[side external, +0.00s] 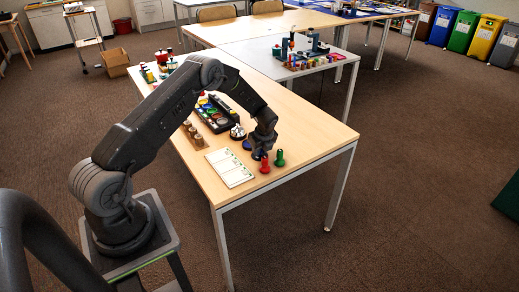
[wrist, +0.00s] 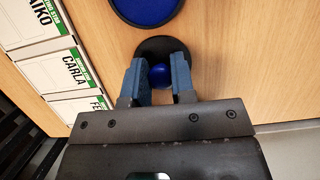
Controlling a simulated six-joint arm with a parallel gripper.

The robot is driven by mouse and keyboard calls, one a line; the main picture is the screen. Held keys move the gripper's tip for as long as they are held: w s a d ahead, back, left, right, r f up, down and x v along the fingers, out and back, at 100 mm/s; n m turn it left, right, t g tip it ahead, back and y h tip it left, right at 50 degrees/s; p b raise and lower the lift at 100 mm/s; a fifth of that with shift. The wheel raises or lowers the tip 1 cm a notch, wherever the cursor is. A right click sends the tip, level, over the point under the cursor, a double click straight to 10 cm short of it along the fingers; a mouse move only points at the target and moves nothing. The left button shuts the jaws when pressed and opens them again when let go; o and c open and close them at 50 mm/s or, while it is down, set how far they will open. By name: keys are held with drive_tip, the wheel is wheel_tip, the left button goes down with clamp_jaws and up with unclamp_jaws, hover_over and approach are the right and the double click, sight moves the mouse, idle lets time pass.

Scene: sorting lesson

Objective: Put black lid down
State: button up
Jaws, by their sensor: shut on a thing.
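The black lid (wrist: 152,46) is a dark round disc with a blue knob (wrist: 159,76) in the wrist view. My gripper (wrist: 160,84) has its two blue-grey fingers on either side of the knob and is shut on it. In the side view my gripper (side external: 261,151) is low over the near end of the wooden table (side external: 310,150). The lid is mostly hidden there by the fingers. I cannot tell whether it touches the table. A blue disc with a dark rim (wrist: 146,8) lies just beyond the lid.
A white board with name cards (side external: 230,168) lies left of my gripper. A red peg-shaped piece (side external: 264,166) and a green one (side external: 279,159) stand close by, near the table edge. A dark tray of coloured pieces (side external: 212,116) lies farther back. The right side of the table is clear.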

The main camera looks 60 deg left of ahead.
drive_tip(key=o, duration=0.9)
drive_tip(key=shift+f, duration=0.1)
drive_tip(key=s+d+r+n, duration=0.1)
drive_tip(key=d+r, duration=0.2)
drive_tip(key=r, duration=0.4)
drive_tip(key=d+r+n+t, duration=0.1)
drive_tip(key=d+r, duration=0.2)
drive_tip(key=r, duration=0.4)
drive_tip(key=s+d+r+n, duration=0.1)
drive_tip(key=d+r, duration=0.2)
drive_tip(key=r, duration=0.5)
drive_tip(key=s+d+r+n+t+h, duration=0.1)
drive_tip(key=s+d+r+n+t, duration=0.1)
drive_tip(key=s+d+r+n, duration=0.45)
drive_tip(key=s+d+r+n+t, duration=0.1)
drive_tip(key=s+d+r+n, duration=0.1)
drive_tip(key=s+d, duration=0.2)
drive_tip(key=s+d+r+n+h, duration=0.1)
drive_tip(key=s+d+r+n, duration=0.2)
drive_tip(key=s, duration=0.7)
drive_tip(key=s+d+r+n+t+h, duration=0.1)
drive_tip(key=s+d+r+n, duration=0.1)
drive_tip(key=s, duration=0.5)
drive_tip(key=d+n, duration=0.1)
drive_tip(key=d, duration=0.1)
drive_tip(key=shift+d+r+t, duration=0.25)
drive_tip(key=shift+d+t, duration=0.05)
drive_tip(key=shift+d, duration=0.1)
drive_tip(key=shift+s+n, duration=0.1)
drive_tip(key=shift+n, duration=0.15)
